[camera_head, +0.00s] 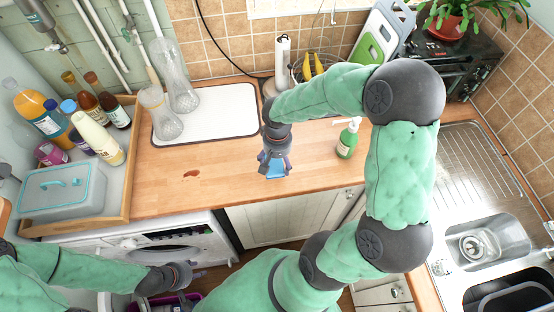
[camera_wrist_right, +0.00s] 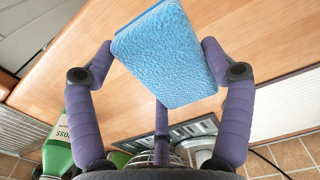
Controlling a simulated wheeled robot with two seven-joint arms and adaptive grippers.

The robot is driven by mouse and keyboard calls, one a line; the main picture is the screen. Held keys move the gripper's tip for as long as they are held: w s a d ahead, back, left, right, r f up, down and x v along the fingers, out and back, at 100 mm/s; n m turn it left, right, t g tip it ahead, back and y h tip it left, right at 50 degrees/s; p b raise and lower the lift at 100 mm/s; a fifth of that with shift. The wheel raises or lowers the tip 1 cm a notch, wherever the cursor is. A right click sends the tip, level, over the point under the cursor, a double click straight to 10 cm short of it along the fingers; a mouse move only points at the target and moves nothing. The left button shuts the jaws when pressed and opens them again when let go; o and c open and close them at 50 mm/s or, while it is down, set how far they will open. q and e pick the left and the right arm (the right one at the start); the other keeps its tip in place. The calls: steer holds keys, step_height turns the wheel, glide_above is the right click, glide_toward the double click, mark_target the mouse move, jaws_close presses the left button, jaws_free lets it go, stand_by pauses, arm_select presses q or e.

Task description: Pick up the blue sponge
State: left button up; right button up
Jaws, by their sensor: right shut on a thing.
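The blue sponge (camera_wrist_right: 165,55) is between the purple-grey fingers of my right gripper (camera_wrist_right: 158,62) in the right wrist view. In the head view the sponge (camera_head: 276,173) shows as a small blue patch beneath my right gripper (camera_head: 274,165), near the front edge of the wooden counter (camera_head: 220,160). My right gripper is shut on the sponge. I cannot tell whether the sponge is clear of the counter. My left gripper (camera_head: 190,275) is low at the lower left, in front of the washing machine. Its fingers are too unclear to tell open or shut.
A green soap bottle (camera_head: 347,140) stands on the counter right of the sponge. A white tray (camera_head: 215,112) and glass vases (camera_head: 178,78) are behind left. A wooden tray (camera_head: 125,200) with bottles and a lidded box is at left. The sink (camera_head: 480,240) is at right.

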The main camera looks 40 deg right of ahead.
mark_target(277, 168)
steer(key=r, duration=0.1)
steer(key=s+a+r, duration=0.1)
steer(key=s+r, duration=0.1)
steer(key=r, duration=0.1)
steer(key=shift+s+a+p, duration=0.1)
steer(key=shift+a+p, duration=0.25)
steer(key=shift+p, duration=0.05)
steer(key=s+a+r+p, duration=0.1)
steer(key=s+a+r, duration=0.3)
steer(key=s, duration=0.3)
steer(key=shift+s+a, duration=0.4)
steer(key=shift+a, duration=0.4)
